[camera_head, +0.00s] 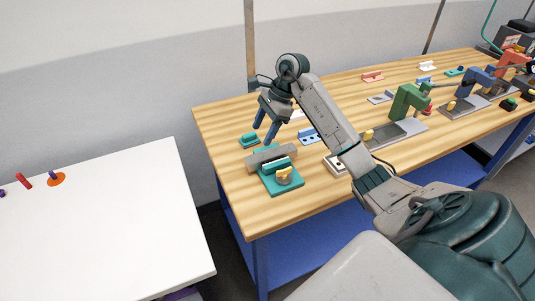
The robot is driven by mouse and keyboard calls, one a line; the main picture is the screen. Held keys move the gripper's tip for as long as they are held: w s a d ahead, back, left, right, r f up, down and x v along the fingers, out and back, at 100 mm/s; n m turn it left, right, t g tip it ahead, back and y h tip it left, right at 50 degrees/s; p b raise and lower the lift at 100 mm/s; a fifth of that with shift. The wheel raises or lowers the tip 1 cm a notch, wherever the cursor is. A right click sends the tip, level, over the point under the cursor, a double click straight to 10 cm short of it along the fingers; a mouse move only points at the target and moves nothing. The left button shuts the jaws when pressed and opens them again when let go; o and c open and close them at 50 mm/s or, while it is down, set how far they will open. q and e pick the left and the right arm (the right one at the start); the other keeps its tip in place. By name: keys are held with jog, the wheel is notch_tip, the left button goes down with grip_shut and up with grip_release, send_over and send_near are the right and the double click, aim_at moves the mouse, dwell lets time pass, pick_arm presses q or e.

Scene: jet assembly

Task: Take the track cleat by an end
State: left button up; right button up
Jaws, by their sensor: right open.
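My right gripper (263,133) is open and points down over the left end of the wooden table, its two blue fingers apart with nothing between them. Just below it, a grey bar lies across a teal fixture (288,187) that has a yellow knob. The bar looks like the track cleat (287,153), though I cannot be sure from its shape. The fingertips appear above and behind the bar, apart from it. My left gripper is not in view.
A small teal part (249,140) and a blue part with holes (309,136) lie near the gripper. A green press (408,100) stands further right on the wooden table (225,120). A white table (120,220) with small coloured parts is at left.

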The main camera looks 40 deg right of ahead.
aim_at(252, 159)
jog(key=shift+s+d+f+h+b, duration=0.2)
jog(key=shift+d+f+h+b, duration=0.1)
jog(key=shift+d, duration=0.1)
jog(key=shift+b+x, duration=0.9)
jog(key=shift+x, duration=1.3)
jog(key=a+f+p, duration=0.1)
jog(key=f, duration=0.1)
jog(key=a+f+p, duration=0.1)
jog(key=p, duration=0.1)
jog(key=shift+w+a+f, duration=0.1)
jog(key=shift+a+f, duration=0.25)
jog(key=shift+w+a+f+p, duration=0.15)
jog(key=shift+f+p, duration=0.15)
jog(key=shift+f, duration=0.2)
jog(key=c, duration=1)
